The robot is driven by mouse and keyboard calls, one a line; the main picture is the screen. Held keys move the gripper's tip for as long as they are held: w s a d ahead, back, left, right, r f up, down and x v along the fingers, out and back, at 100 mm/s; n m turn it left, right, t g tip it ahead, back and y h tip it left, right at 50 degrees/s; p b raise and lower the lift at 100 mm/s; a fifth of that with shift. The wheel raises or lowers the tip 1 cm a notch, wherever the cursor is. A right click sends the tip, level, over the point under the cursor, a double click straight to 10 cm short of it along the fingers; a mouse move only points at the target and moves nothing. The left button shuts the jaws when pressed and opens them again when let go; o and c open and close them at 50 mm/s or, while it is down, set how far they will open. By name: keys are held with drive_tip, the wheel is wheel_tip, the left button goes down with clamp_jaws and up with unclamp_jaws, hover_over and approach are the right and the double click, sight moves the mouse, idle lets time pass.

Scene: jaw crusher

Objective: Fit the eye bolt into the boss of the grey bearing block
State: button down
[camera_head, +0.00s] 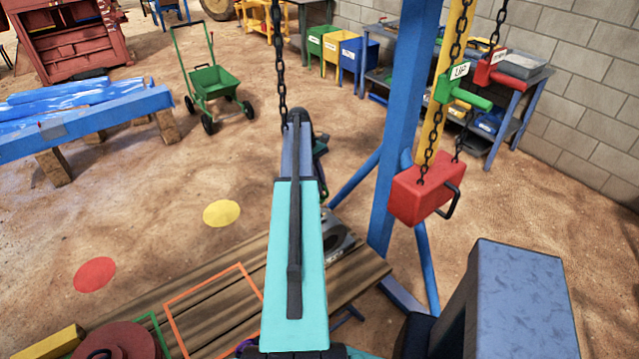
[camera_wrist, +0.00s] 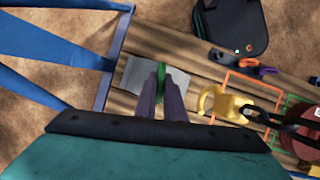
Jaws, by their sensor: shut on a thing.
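In the wrist view my gripper (camera_wrist: 164,100) has its two purple-grey fingers close together, shut on a green eye bolt (camera_wrist: 160,76). Only a narrow strip of the bolt shows between the fingers. The grey bearing block (camera_wrist: 139,78) lies on the wooden planks straight beyond the fingertips, and the bolt appears over its middle. The boss is hidden behind the fingers and bolt, and I cannot tell whether the bolt touches it. In the head view the block (camera_head: 338,238) shows partly, right of my teal arm; my fingertips are hidden there.
A yellow hook-like piece (camera_wrist: 222,104) and a dark chain (camera_wrist: 258,116) are right of the gripper. An orange outline (camera_head: 172,310) and a dark red disc (camera_head: 118,343) are on the bench's left. A red chain block (camera_head: 426,190) hangs by the blue post (camera_head: 400,120).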

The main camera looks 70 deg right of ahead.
drive_tip(key=shift+f+b, duration=0.9)
drive_tip(key=shift+f, duration=1.65)
drive_tip(key=shift+f+b, duration=0.45)
drive_tip(key=shift+f, duration=1.45)
idle(1.2)
drive_tip(key=c, duration=1.8)
unclamp_jaws()
drive_tip(key=shift+o, duration=0.2)
drive_tip(key=shift+r, duration=0.15)
drive_tip(key=b+v, duration=0.4)
drive_tip(key=v, duration=0.9)
drive_tip(key=shift+w+r, duration=0.2)
drive_tip(key=shift+r, duration=0.05)
